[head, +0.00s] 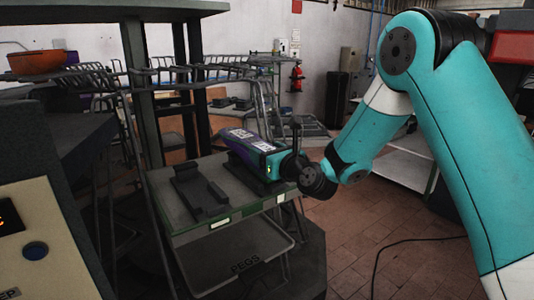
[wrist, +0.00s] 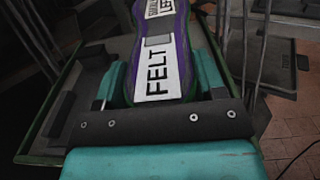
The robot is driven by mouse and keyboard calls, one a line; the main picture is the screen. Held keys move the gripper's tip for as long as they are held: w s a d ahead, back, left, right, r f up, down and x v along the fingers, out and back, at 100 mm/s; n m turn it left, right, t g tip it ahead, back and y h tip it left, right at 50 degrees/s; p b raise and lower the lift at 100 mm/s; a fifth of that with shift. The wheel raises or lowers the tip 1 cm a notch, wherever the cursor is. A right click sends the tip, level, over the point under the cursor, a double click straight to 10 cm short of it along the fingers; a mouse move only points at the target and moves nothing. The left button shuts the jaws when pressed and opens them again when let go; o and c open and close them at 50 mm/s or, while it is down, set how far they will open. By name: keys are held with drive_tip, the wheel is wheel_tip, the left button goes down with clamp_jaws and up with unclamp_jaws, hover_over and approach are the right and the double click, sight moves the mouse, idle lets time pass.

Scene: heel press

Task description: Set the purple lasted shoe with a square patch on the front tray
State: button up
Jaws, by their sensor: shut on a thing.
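The purple shoe (head: 236,134) is above the right part of a green-edged stand top (head: 222,224). In the wrist view the purple shoe (wrist: 184,38) carries white labels, one reading FELT, with a small grey square patch between them. My gripper (wrist: 160,84) has a teal finger on each side of the shoe and is shut on it. In the head view my gripper (head: 268,160) reaches in from the right. A dark cradle-like block lies below the shoe; I cannot tell whether they touch. I cannot tell which surface is the front tray.
An empty dark cradle (head: 200,190) lies on the left of the stand top. Dark posts and wire racks stand behind. An orange bowl (head: 36,62) is on a shelf at far left. A control box (head: 40,240) is at front left.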

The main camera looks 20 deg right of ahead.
drive_tip(key=shift+f+b, duration=0.5)
drive_tip(key=shift+f, duration=0.1)
idle(0.8)
drive_tip(key=o, duration=1.5)
drive_tip(key=shift+o, duration=0.2)
drive_tip(key=shift+f, duration=0.2)
drive_tip(key=shift+s, duration=0.15)
drive_tip(key=shift+s+d+f+b, duration=0.1)
drive_tip(key=shift+s+d+b, duration=0.1)
drive_tip(key=shift+s+b, duration=0.25)
drive_tip(key=b+v, duration=1.4)
drive_tip(key=v, duration=0.2)
drive_tip(key=shift+r+b, duration=0.3)
